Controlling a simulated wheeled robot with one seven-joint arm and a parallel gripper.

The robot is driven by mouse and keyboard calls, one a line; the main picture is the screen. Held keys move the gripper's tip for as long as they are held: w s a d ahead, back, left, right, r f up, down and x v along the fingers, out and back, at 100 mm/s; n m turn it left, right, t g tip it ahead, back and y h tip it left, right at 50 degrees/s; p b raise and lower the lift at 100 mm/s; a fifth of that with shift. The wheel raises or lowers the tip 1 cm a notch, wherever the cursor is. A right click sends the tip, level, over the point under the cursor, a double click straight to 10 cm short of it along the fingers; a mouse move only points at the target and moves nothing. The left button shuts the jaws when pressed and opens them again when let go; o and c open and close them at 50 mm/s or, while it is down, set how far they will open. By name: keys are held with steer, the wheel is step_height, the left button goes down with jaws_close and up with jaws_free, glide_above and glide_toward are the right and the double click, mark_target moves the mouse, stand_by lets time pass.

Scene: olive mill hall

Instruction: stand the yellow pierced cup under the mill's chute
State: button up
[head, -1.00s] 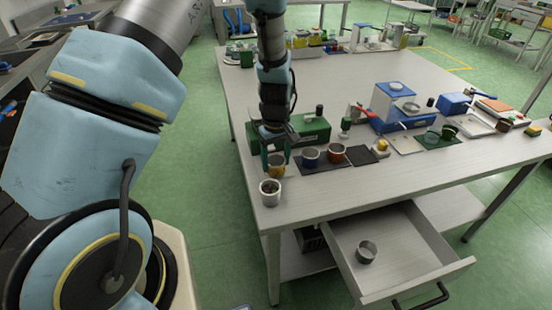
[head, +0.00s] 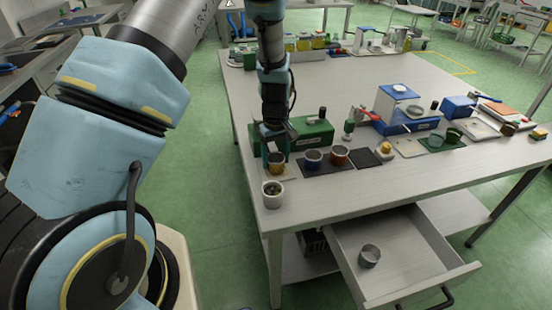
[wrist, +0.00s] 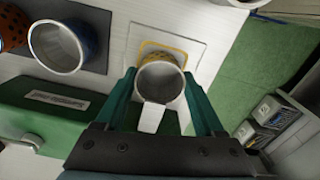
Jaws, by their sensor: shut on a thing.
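The yellow pierced cup (head: 276,168) is near the left edge of the table, over a pale square pad. In the wrist view the cup (wrist: 160,80) is between my green fingertips, with its metal inside and open top facing the camera. My gripper (head: 275,157) points down and is shut on the cup; it also shows in the wrist view (wrist: 158,76). I cannot tell whether the cup touches the pad.
A blue cup (head: 313,159) and an orange pierced cup (head: 339,155) stand on a dark mat close right. A green box (head: 312,133) stands behind. An open drawer (head: 400,255) holds a metal cup (head: 369,256).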

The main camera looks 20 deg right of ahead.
stand_by(0.4)
steer(key=o, duration=1)
steer(key=shift+o, duration=0.2)
step_height(320, 180, up, 7)
steer(key=s+p, duration=0.1)
steer(key=p, duration=0.4)
steer(key=shift+r, duration=0.2)
steer(key=shift+a, duration=0.1)
